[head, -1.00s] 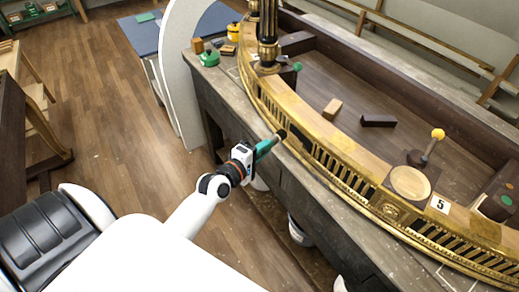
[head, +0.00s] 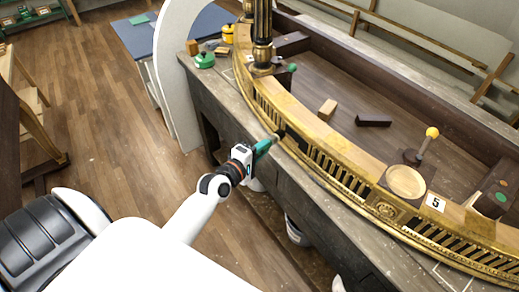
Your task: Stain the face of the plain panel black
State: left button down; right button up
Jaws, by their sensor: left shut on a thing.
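The gilt console's curved front (head: 330,165) runs from upper left to lower right, with pierced gilt bands along it. A small plain panel (head: 281,130) sits between two pierced bands and looks dark, at least in the part that shows. My left gripper (head: 263,147) is shut on a short tool with a pale brownish tip (head: 273,138). The tip is just in front of the plain panel and covers its lower left part; I cannot tell whether they touch. My right gripper is out of view.
A green pot (head: 205,60) stands at the back left. A gilt column (head: 263,45) rises nearby.

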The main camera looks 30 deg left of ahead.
pick_arm(q)
jog(key=shift+w, duration=0.15)
jog(key=shift+d, duration=0.2)
jog(key=s+d+p, duration=0.3)
jog(key=d+p, duration=0.1)
jog(key=d, duration=0.3)
jog(key=shift+d, duration=0.15)
dwell(0.5)
jog(key=shift+s, duration=0.1)
jog(key=s+a, duration=0.2)
jog(key=s, duration=0.3)
jog(key=shift+s+a, duration=0.15)
jog(key=shift+s, duration=0.15)
